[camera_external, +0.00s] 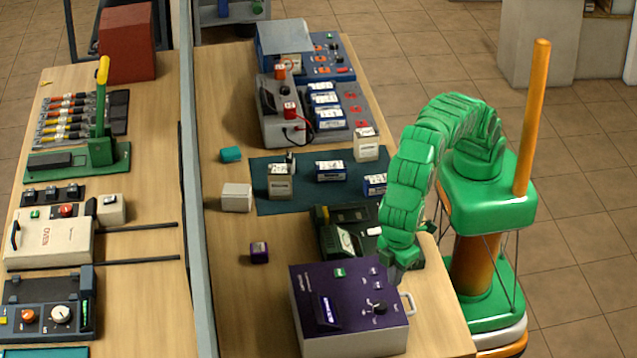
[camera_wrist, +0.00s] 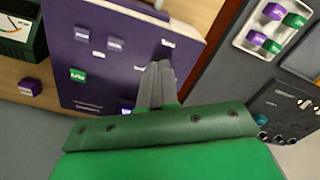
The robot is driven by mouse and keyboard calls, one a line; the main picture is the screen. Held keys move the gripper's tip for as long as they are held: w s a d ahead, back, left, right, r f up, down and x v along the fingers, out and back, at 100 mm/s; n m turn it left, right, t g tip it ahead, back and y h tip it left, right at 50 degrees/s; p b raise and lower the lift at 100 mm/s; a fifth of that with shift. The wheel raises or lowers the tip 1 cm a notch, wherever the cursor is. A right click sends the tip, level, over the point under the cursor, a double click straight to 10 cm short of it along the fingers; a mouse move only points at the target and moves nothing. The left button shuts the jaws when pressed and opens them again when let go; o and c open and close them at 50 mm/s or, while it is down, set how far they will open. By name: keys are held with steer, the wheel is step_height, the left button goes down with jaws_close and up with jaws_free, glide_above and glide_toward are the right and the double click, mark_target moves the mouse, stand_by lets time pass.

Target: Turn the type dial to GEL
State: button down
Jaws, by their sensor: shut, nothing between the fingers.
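The purple device (camera_external: 311,282) stands at the front of the right-hand bench. Its black type dial (camera_external: 379,308) sits on the right part of the top, with small white labels around it that are too small to read. My gripper (camera_external: 393,279) points down over the device's right edge, a little behind the dial in the picture. In the wrist view the gripper's fingers (camera_wrist: 157,80) are together and empty, over the purple panel (camera_wrist: 119,71). I cannot make out the dial there; the fingers may hide it. The dial's setting cannot be read.
The device also carries a green button (camera_external: 340,272), a display (camera_external: 326,312) and a side handle (camera_external: 408,303). A meter box (camera_external: 345,241) stands close behind it. A small purple cube (camera_external: 259,252) lies to the left. Bare bench lies left of the device.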

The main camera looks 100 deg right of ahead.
steer(key=shift+w+d+r, duration=0.3)
steer(key=shift+w, duration=0.05)
steer(key=shift+f, duration=0.1)
steer(key=shift+f, duration=0.1)
